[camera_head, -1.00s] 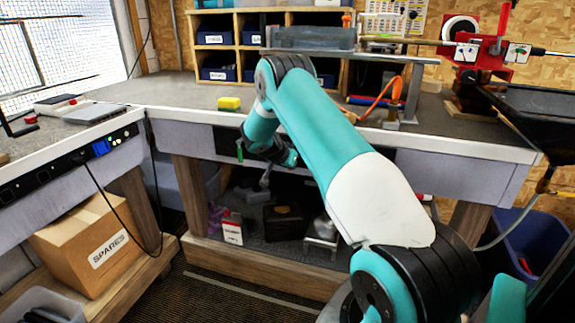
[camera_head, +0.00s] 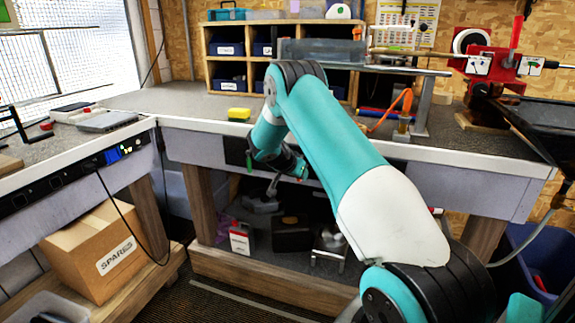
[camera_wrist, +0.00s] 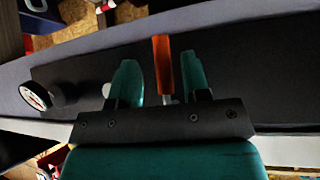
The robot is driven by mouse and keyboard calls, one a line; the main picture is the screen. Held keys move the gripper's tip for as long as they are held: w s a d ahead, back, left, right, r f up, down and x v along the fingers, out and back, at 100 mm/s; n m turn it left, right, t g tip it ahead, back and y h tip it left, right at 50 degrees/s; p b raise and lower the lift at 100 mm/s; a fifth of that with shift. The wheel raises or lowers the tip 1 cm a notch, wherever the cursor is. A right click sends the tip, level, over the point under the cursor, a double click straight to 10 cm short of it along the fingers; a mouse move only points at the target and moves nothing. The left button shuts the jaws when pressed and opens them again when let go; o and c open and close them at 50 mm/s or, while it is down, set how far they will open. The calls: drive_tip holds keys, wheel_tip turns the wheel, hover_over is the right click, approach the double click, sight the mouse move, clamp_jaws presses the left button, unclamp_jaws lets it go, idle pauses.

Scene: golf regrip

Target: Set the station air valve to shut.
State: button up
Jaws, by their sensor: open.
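An orange lever handle (camera_wrist: 162,62), which looks like the air valve's, shows in the wrist view in front of a dark panel (camera_wrist: 75,68) on the bench front. My gripper (camera_wrist: 159,72) is open, with a teal finger on each side of the lever in the picture. The lever appears closer to the right finger; I cannot tell whether they touch. The valve body is hidden behind the gripper. A round white gauge (camera_wrist: 34,96) sits at the left of the panel. In the head view my gripper (camera_head: 297,166) is at the bench's front edge, and the lever is hidden.
The bench top (camera_head: 190,103) holds a yellow sponge (camera_head: 239,114) and a red clamp (camera_head: 490,66) at the right. Under it, a shelf holds a dark case (camera_head: 292,234) and a red-and-white container (camera_head: 240,238). A SPARES box (camera_head: 105,250) stands lower left.

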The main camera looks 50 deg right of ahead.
drive_tip(key=v, duration=1.5)
drive_tip(key=shift+a, duration=0.2)
drive_tip(key=shift+s+r, duration=0.1)
drive_tip(key=s+a+r+n+t+y+p, duration=0.1)
drive_tip(key=s+a+r+n+y+p, duration=0.15)
drive_tip(key=a, duration=0.45)
drive_tip(key=s+a+r+n+y+p, duration=0.15)
drive_tip(key=a+r+n, duration=0.25)
drive_tip(key=a, duration=0.4)
drive_tip(key=s+a+r+n+t+y+p, duration=0.1)
drive_tip(key=s+a+r+n+y, duration=0.25)
drive_tip(key=a, duration=0.35)
drive_tip(key=s+a+r+n+g+y+p, duration=0.2)
drive_tip(key=s+a+r+n, duration=0.2)
drive_tip(key=s, duration=0.7)
drive_tip(key=s+a+r+n+g+y+p, duration=0.1)
drive_tip(key=s+a+r+n+y+p, duration=0.1)
drive_tip(key=s+a+n, duration=0.6)
drive_tip(key=s+a+r+y, duration=0.1)
drive_tip(key=s+a+r, duration=0.1)
drive_tip(key=a, duration=0.3)
drive_tip(key=shift+s+n+g, duration=0.3)
drive_tip(key=shift+s+g, duration=0.1)
drive_tip(key=shift+s, duration=0.45)
drive_tip(key=shift+w+d+r+y, duration=0.1)
drive_tip(key=shift+y, duration=0.15)
